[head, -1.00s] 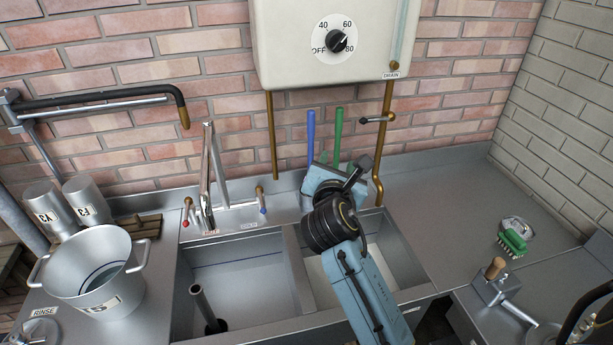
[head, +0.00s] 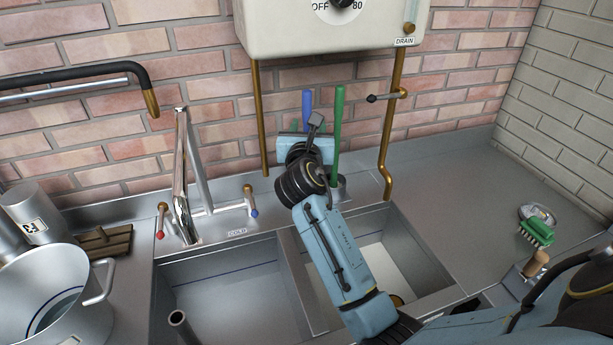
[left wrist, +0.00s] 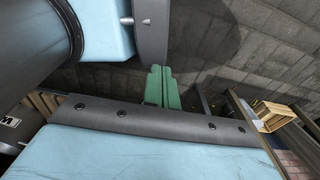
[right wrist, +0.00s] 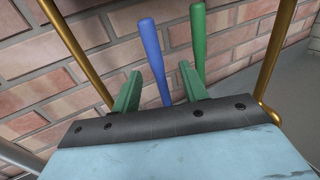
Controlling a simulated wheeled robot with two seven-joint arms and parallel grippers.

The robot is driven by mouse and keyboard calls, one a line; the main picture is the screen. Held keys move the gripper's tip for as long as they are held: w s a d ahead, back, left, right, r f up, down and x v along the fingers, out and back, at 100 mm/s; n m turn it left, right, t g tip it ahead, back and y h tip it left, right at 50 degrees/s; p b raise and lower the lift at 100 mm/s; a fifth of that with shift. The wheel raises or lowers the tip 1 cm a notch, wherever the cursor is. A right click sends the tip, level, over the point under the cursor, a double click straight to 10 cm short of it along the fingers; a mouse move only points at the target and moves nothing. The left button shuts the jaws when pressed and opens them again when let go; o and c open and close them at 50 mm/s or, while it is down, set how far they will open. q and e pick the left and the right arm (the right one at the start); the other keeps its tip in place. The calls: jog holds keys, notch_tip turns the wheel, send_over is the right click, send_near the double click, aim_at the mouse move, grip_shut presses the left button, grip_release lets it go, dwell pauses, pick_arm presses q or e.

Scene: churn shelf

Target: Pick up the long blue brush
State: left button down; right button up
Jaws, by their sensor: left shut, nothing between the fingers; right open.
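The long blue brush shows as an upright blue handle (head: 307,103) behind the sink, below the boiler; its lower part is hidden by my right gripper. In the right wrist view the blue handle (right wrist: 153,60) appears between the two open green fingers of my right gripper (right wrist: 160,78), nearer the right finger; I cannot tell whether it lies inside the jaws or beyond them. My left gripper (left wrist: 160,84) is shut and empty over dark paving, outside the head view.
A green handle (head: 338,130) stands just right of the blue one, close to my right gripper. Brass pipes (head: 390,140) flank both handles. The tap (head: 183,180) and pot (head: 90,310) are left. A green scrubbing brush (head: 537,232) lies on the right counter, otherwise mostly clear.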

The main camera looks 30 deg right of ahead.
aim_at(307, 114)
jog(key=x, duration=0.7)
jog(key=shift+w+a+b, duration=0.2)
jog(key=shift+w+b, duration=0.2)
grip_shut()
